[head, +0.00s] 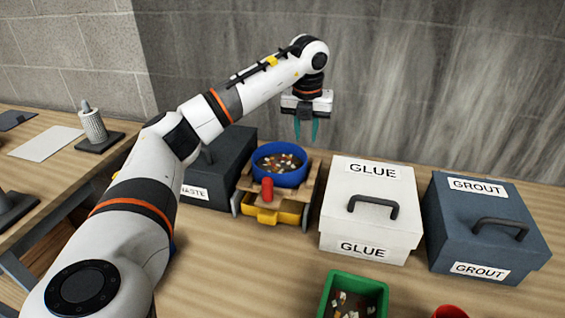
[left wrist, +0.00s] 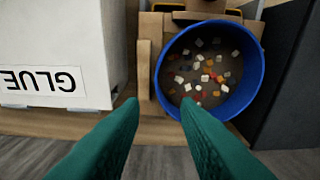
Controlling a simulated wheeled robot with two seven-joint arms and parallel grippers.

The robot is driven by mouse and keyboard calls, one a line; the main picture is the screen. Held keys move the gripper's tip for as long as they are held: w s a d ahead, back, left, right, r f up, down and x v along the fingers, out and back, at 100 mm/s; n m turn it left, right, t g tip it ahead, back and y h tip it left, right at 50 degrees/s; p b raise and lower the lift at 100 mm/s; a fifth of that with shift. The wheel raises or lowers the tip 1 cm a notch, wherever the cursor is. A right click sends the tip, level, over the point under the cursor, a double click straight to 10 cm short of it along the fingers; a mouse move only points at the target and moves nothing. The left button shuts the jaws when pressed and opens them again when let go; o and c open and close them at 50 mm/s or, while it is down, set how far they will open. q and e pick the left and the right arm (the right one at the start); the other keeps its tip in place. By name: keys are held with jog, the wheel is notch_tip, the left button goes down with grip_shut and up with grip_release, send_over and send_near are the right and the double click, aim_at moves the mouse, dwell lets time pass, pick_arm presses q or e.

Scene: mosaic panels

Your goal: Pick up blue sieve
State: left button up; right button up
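The blue sieve (head: 279,152) is a round blue bowl holding several small coloured mosaic pieces. It sits on a wooden stand (head: 307,186) at the middle of the bench. My left gripper (head: 306,138) is above and slightly right of the sieve's far side, pointing down, apart from it. In the left wrist view the sieve (left wrist: 262,72) shows beyond the teal fingers (left wrist: 160,105), which are spread and empty. My right gripper does not show in either view.
A white GLUE box (head: 345,215) and a blue GROUT box (head: 450,235) stand right of the stand. A dark box (head: 228,160) is on its left. A yellow tray (head: 265,214) and red object (head: 267,189) are in front. A green bin (head: 335,280) stands nearer.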

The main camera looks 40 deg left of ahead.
pick_arm(q)
notch_tip(320, 180, down, 5)
jog(key=shift+w+a+p, duration=0.1)
jog(key=shift+w+p, duration=0.05)
jog(key=shift+p, duration=0.45)
notch_tip(320, 180, down, 5)
jog(key=shift+r+p, duration=0.15)
jog(key=shift+p, duration=0.65)
jog(key=shift+w, duration=0.1)
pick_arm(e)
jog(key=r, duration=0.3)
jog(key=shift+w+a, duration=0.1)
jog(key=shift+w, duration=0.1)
pick_arm(q)
grip_shut()
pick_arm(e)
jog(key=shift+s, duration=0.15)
